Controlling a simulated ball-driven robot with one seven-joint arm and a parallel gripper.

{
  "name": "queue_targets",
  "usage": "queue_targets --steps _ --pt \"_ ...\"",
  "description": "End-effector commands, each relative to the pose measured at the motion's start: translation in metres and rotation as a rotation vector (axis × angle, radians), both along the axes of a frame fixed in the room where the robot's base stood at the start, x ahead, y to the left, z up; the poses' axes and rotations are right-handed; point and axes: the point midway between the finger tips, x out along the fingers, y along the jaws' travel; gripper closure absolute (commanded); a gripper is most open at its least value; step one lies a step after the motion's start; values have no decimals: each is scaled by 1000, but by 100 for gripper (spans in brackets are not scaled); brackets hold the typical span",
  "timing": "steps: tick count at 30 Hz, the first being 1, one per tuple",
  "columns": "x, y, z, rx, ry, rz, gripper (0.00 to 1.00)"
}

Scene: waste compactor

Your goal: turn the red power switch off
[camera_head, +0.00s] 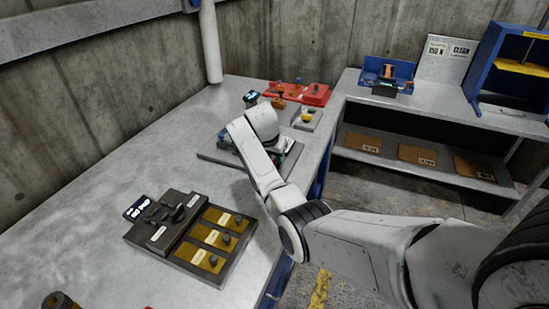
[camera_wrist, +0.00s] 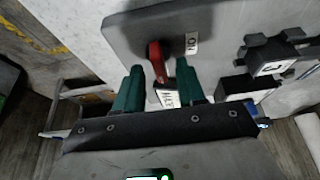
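The red power switch (camera_wrist: 157,61) shows in the wrist view as a red lever on a dark grey plate (camera_wrist: 125,32). My gripper (camera_wrist: 160,68) has two green fingers, set apart, with the lever in the gap between their tips. I see a gap on each side of the lever, so the fingers are not closed on it; whether they reach down to its depth I cannot tell. White labels lie beside the lever. In the head view my arm hides the switch; part of the dark plate (camera_head: 214,154) shows beside it.
A dark panel (camera_head: 230,263) with knobs and yellow-brown plates lies nearer on the bench. A red block (camera_head: 316,96) and a grey box with a yellow button (camera_head: 307,117) stand beyond my gripper. A black-and-white part (camera_wrist: 270,62) lies right of the switch in the wrist view.

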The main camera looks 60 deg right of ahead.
Motion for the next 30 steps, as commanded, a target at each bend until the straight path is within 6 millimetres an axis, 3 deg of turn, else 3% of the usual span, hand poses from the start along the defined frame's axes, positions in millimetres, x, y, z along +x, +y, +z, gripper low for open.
queue_targets --steps 15,21,30 --pt "-1 33 81 -3 -3 0 61" --pt "-2 38 92 -2 -2 0 61" --pt "-2 38 92 -1 -1 -1 61"
